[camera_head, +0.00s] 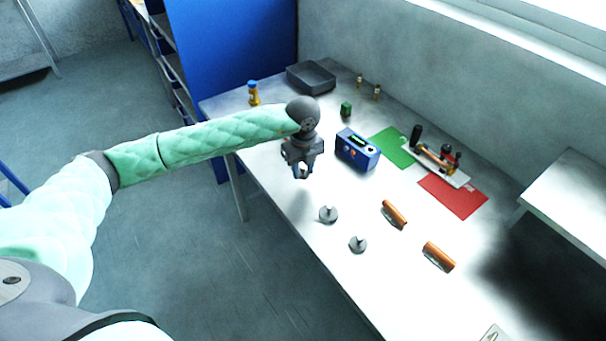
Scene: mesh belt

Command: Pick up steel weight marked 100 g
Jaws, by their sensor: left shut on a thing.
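My left gripper (302,173) is above the white table, pointing down, to the left of the blue box. It is shut on a small steel-coloured thing, mostly hidden by the fingers; I cannot read any marking on it. Two grey steel weights with upright stems stand on the table: one weight (328,215) is below the gripper in the picture, and another weight (358,245) is nearer the front edge. Their markings are too small to read. My right gripper is not in view.
A blue box (357,150) stands right of the gripper. Two orange-brown pieces (394,214) (438,257) lie to the right. Green (391,147) and red (453,197) mats flank a tool rack (440,167). A dark tray (311,78) and small bottles (253,93) are at the back.

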